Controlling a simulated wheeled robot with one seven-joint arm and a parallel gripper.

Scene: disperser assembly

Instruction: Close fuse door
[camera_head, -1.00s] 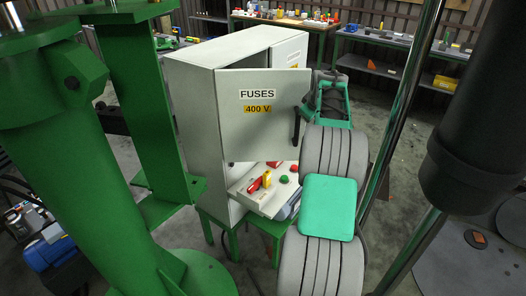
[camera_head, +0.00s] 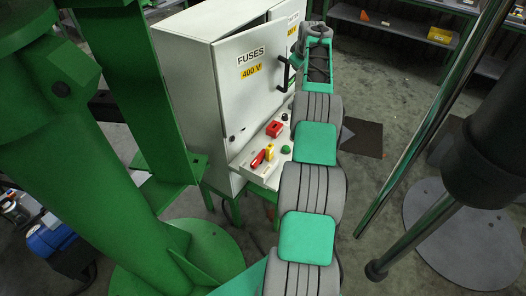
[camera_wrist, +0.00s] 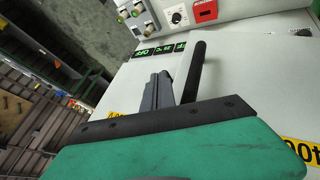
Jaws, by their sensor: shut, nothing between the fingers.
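The fuse door (camera_head: 258,100) is a white panel with FUSES and 400 V labels, on the front of a white cabinet (camera_head: 185,90). A black bar handle (camera_head: 283,74) is at its right side; it also shows in the wrist view (camera_wrist: 195,70). In the wrist view my gripper's fingers (camera_wrist: 158,96) are together and empty, close beside the handle; contact is unclear. In the head view my arm's end hides the fingertips and part of the door's right side.
A sloped control panel (camera_head: 250,172) with red, yellow and green controls sits below the door. Large green posts (camera_head: 145,100) stand at the left. A shelf bench (camera_head: 400,25) is at the back. Bare floor (camera_head: 400,110) lies right of my arm.

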